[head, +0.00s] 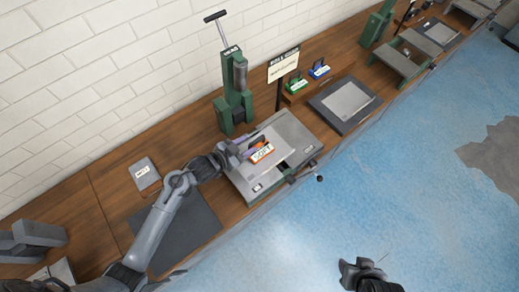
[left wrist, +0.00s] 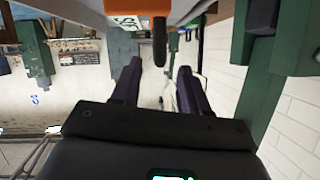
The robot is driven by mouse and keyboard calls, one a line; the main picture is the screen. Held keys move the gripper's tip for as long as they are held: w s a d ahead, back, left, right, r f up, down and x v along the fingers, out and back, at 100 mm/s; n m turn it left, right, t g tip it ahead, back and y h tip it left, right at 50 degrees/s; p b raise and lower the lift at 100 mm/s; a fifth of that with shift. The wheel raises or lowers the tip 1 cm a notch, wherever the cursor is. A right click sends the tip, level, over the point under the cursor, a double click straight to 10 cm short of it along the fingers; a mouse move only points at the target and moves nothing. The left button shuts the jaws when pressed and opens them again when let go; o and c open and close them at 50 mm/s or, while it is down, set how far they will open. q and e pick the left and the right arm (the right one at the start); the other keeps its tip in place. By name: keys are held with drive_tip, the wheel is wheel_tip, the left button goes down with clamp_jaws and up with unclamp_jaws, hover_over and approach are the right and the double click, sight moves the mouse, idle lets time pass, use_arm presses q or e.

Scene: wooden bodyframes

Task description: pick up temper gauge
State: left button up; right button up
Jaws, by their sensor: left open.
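An orange block with a white label that seems to read SOFT (head: 263,154), likely the temper gauge, stands on the grey metal plate of a bench machine (head: 270,180). My left gripper (head: 240,147) is at the block's left end, its purplish fingers apart. In the left wrist view, the open left fingers (left wrist: 157,85) point toward a dark rounded bar (left wrist: 160,42), apparently the handle, under an orange surface (left wrist: 185,10). I cannot tell whether the fingers touch it. My right gripper (head: 365,272) is low in the head view, away from the bench; its jaws are unclear.
A green lever press (head: 234,95) stands behind the plate. A sign on a post (head: 283,65) is to its right. Green (head: 297,86) and blue (head: 319,69) handled blocks sit on a wooden ledge. A dark mat (head: 175,230) lies on the left bench.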

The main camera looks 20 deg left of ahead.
sight(255, 141)
use_arm(q)
drive_tip(key=shift+x, duration=2.25)
drive_tip(key=shift+d+r, duration=0.15)
drive_tip(key=shift+r, duration=0.05)
drive_tip(key=shift+c, duration=0.2)
clamp_jaws()
